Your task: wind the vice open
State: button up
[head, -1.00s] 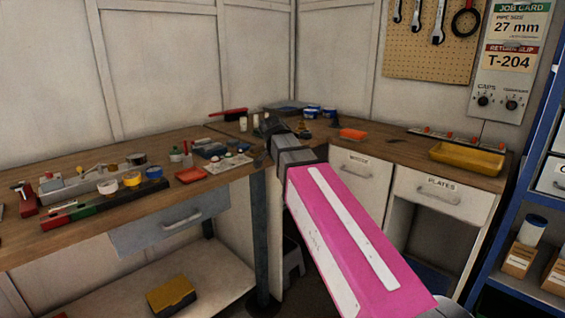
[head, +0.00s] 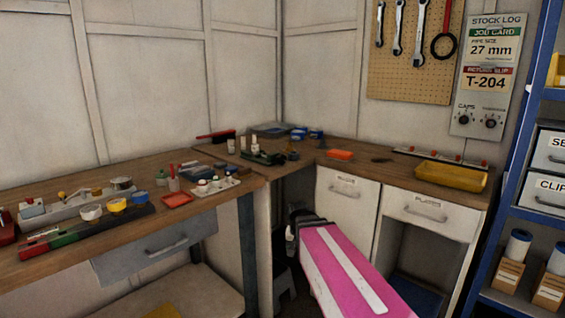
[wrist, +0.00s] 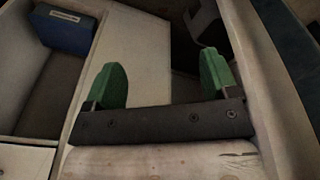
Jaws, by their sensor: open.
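A small dark green device that looks like the vice (head: 264,157) stands at the inner corner of the benches in the head view. Its jaws and handle are too small to make out. My gripper (wrist: 160,88) shows two green fingers spread wide with nothing between them in the wrist view. In the head view my pink arm points up from the lower right, and its dark end is below the bench-top level, in front of the cabinet and apart from the vice. The vice does not show in the wrist view.
The left bench (head: 75,268) carries pots, a red tray (head: 177,199) and small tools. A blue shelf rack (head: 522,215) stands at right. A blue box (wrist: 66,28) shows in the wrist view.

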jog(key=s+d+f+y, duration=0.2)
jog(key=s+f, duration=0.1)
jog(key=f, duration=0.3)
jog(key=m+t+y, duration=1.1)
jog(key=m+t, duration=0.1)
jog(key=m, duration=1.3)
send_near(283, 160)
jog(key=x, duration=1)
jog(key=shift+w+f, duration=0.1)
jog(key=shift+w, duration=0.1)
